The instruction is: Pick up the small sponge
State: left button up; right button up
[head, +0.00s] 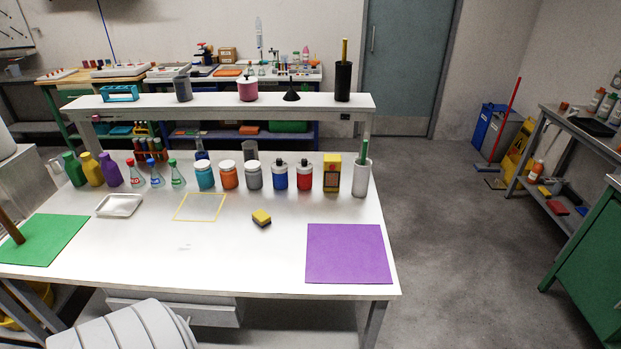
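The small sponge (261,217) is a yellow block with a dark layer. It lies flat on the white table (200,270), right of the middle. It sits just right of a yellow-outlined square (201,207) and left of a purple mat (348,254). Nothing covers it. Neither of my grippers shows in the head view.
Behind the sponge stands a row of jars and bottles, with a yellow box (332,173) and a white cup (362,179) at its right end. A shallow tray (119,205) and a green mat (44,239) are at left. The table around the sponge is clear.

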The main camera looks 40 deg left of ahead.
aim_at(261, 219)
jog(key=z, duration=0.05)
jog(key=i, duration=0.8)
jog(key=u, duration=0.8)
jog(key=i, duration=0.55)
jog(key=u, duration=0.65)
